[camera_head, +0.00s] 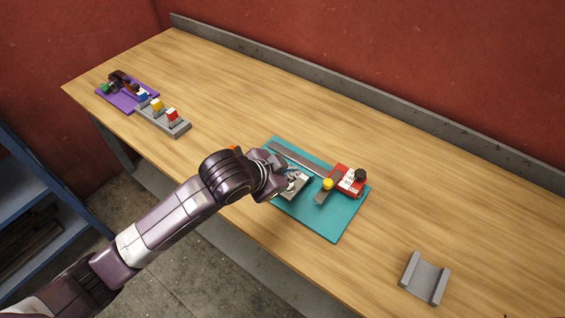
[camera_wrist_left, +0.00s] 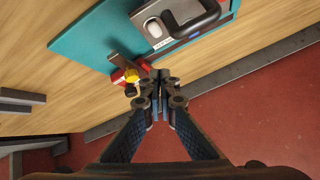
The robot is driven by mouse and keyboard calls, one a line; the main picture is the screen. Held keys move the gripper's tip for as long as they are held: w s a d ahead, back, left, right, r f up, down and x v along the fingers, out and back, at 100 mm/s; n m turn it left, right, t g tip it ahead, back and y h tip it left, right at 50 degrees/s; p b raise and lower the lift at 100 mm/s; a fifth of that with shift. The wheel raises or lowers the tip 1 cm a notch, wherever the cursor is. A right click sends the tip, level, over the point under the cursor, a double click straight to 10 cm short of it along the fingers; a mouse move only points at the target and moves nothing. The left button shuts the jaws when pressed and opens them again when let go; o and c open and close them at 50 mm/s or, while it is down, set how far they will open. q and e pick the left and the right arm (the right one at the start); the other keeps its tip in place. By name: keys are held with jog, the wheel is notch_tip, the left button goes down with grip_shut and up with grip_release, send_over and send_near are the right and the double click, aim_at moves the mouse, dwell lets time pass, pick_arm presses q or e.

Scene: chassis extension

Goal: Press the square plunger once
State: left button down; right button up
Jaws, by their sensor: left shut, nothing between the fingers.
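A teal board (camera_head: 335,222) lies on the bench and also shows in the left wrist view (camera_wrist_left: 85,40). A grey block (camera_head: 297,187) sits on it, partly hidden by my left gripper (camera_head: 287,172). In the left wrist view the block (camera_wrist_left: 160,40) has a pale rounded piece (camera_wrist_left: 153,27), a small label and a black handle (camera_wrist_left: 192,22). I cannot tell which part is the square plunger. My right gripper is not in view.
A red block (camera_head: 347,180) with a black knob (camera_head: 360,174) and a yellow knob (camera_head: 327,184) on a grey bar stand on the board. A grey channel bracket (camera_head: 425,277) lies front right. A grey tray (camera_head: 163,119) and purple mat (camera_head: 127,98) lie far left. The bench's back is clear.

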pick_arm(q)
jog(key=w+a+r+m+t+y, duration=0.1)
jog(key=w+r, duration=0.3)
jog(key=w, duration=0.5)
jog(key=shift+a+m, duration=0.7)
jog(key=shift+m, duration=0.1)
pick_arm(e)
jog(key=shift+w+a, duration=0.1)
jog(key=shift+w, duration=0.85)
pick_arm(q)
notch_tip(320, 180, down, 8)
jog(key=b, duration=0.8)
jog(key=shift+r, duration=0.1)
jog(key=shift+f, duration=0.45)
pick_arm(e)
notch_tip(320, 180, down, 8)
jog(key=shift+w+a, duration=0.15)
pick_arm(q)
jog(key=shift+f, duration=0.15)
